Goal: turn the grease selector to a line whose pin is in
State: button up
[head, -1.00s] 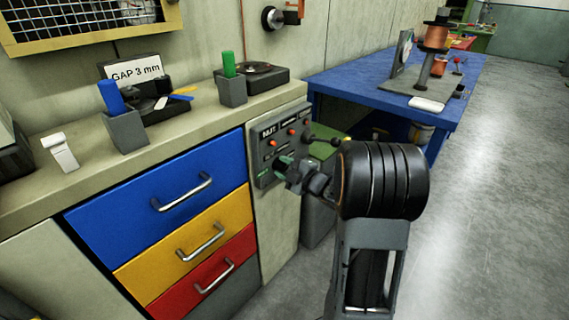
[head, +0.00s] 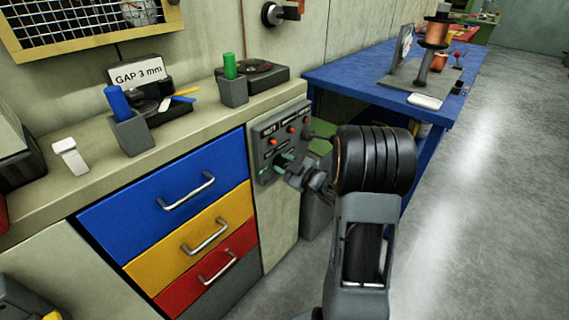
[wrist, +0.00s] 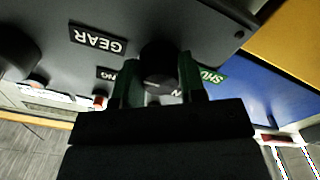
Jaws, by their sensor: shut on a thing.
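The grease selector panel (head: 262,137) is a dark grey plate on the end of the bench front, with several orange pins (head: 291,129) beside small labels. My gripper (head: 285,163) is at its lower part. In the wrist view, the green fingers of my gripper (wrist: 158,84) are shut on the black selector knob (wrist: 158,58), one on each side. A GEAR label (wrist: 98,39) and a partly covered green label starting "SHU" (wrist: 212,75) flank the knob. A red pin (wrist: 99,102) shows beyond. The knob's pointer is hidden, and how far each pin sits in is unclear.
Blue, yellow and red drawers (head: 160,205) with bar handles lie left of the panel. A bench top (head: 200,120) above holds cups and a GAP 3 mm sign (head: 137,72). A blue table (head: 345,75) stands beyond. The floor at right (head: 480,220) is clear.

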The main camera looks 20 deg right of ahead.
dwell(0.3)
jog(key=o, duration=0.9)
jog(key=shift+s, duration=0.1)
jog(key=shift+p+v, duration=0.9)
jog(key=shift+v, duration=5.95)
